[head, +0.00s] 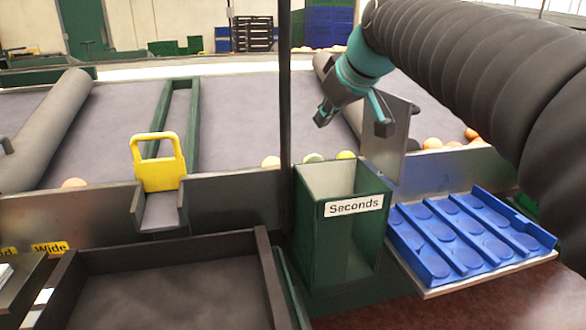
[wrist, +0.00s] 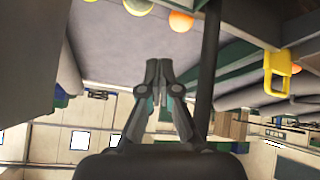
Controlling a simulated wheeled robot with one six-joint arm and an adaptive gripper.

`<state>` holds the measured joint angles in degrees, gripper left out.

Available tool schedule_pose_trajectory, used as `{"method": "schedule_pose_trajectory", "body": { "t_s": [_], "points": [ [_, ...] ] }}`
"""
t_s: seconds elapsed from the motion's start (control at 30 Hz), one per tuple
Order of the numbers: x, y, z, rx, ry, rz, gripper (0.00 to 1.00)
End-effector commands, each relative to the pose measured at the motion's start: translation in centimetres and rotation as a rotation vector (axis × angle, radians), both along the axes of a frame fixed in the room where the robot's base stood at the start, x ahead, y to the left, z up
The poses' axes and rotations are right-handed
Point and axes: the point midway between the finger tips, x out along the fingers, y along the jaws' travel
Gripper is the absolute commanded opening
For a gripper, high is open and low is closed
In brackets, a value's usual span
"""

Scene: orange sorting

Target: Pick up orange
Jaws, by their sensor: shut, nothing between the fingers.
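Several oranges lie along the near edge of the grey sorting bed. In the head view one orange (head: 270,162) is left of the Seconds bin, and a greenish fruit (head: 313,158) and a yellow-green one (head: 346,155) are behind it. More oranges (head: 432,143) lie to the right, and another orange (head: 74,183) is partly hidden at far left. In the wrist view an orange (wrist: 181,21) lies beyond the fingertips, slightly right, with a greenish-yellow fruit (wrist: 138,6) to the left. My gripper (wrist: 158,64) is shut and empty, apart from the fruit and above the bed.
The green Seconds bin (head: 338,255) stands before the bed, with a blue tray (head: 428,259) to its right. A dark upright post (head: 285,100) and a metal plate (head: 388,140) rise near my arm. A yellow gate (head: 158,172) and dark tray (head: 265,262) are left.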

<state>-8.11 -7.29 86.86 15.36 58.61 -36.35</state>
Motion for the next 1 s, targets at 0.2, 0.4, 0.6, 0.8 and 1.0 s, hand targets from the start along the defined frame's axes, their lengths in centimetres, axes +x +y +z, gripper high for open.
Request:
{"method": "schedule_pose_trajectory", "body": {
  "t_s": [0.2, 0.4, 0.6, 0.8, 1.0],
  "points": [
    [6.0, 2.5, -2.1, -0.124, 0.097, 0.207, 0.0],
    [9.9, 4.5, -4.7, -0.208, 0.166, 0.391, 0.0],
    [12.3, 5.5, -6.1, -0.274, 0.226, 0.567, 0.0],
    [12.9, 5.2, -6.1, -0.33, 0.293, 0.757, 0.0],
    [12.6, 4.8, -6.3, -0.366, 0.34, 0.912, 0.0]
  ]
}}
